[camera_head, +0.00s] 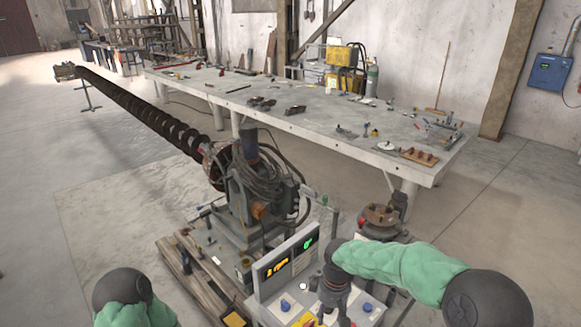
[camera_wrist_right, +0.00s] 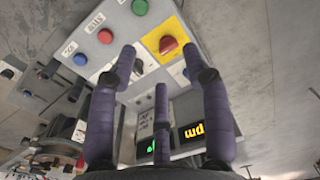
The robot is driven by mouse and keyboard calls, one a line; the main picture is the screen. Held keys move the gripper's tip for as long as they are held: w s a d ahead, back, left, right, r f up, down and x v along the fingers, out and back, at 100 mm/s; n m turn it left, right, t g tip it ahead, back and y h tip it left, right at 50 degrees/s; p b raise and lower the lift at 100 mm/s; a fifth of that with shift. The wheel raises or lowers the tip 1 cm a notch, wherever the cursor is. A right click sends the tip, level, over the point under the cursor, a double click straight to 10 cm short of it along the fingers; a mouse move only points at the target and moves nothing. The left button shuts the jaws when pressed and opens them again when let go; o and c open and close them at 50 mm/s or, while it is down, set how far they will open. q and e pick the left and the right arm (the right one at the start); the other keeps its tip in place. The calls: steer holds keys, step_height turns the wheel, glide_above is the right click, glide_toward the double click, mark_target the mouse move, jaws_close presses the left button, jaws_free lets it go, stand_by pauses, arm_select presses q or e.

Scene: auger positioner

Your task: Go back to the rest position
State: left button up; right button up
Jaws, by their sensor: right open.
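The control panel (camera_head: 283,268) stands at the bottom centre of the head view, with a yellow and a green lit display. My right gripper (camera_head: 332,296) is over the panel's button surface. In the right wrist view, my right gripper (camera_wrist_right: 158,68) has its purple fingers spread, with nothing between them. Beyond them are a red knob on a yellow plate (camera_wrist_right: 168,45) and green, red and blue buttons (camera_wrist_right: 105,36). Whether a finger touches the panel is not clear. Only a green-sleeved part of my left arm shows at bottom left; its gripper is out of view.
A long grey table (camera_head: 300,104) with scattered tools stands behind. The floor at left is clear.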

steer(key=s+f+m+y, duration=0.1)
steer(key=s+f+m, duration=0.1)
steer(key=s+f, duration=0.5)
steer(key=s+f+m+y, duration=0.2)
steer(key=f+m, duration=0.1)
steer(key=f, duration=0.8)
steer(key=s+f+m, duration=0.4)
steer(key=s, duration=0.4)
steer(key=s+f+m, duration=0.3)
steer(key=s+f, duration=0.1)
steer(key=s, duration=0.3)
step_height(320, 180, down, 13)
steer(key=w+n+b, duration=0.1)
steer(key=w+b, duration=0.1)
steer(key=b, duration=1.2)
steer(key=shift+a+t+b, duration=0.3)
steer(key=shift+a, duration=0.05)
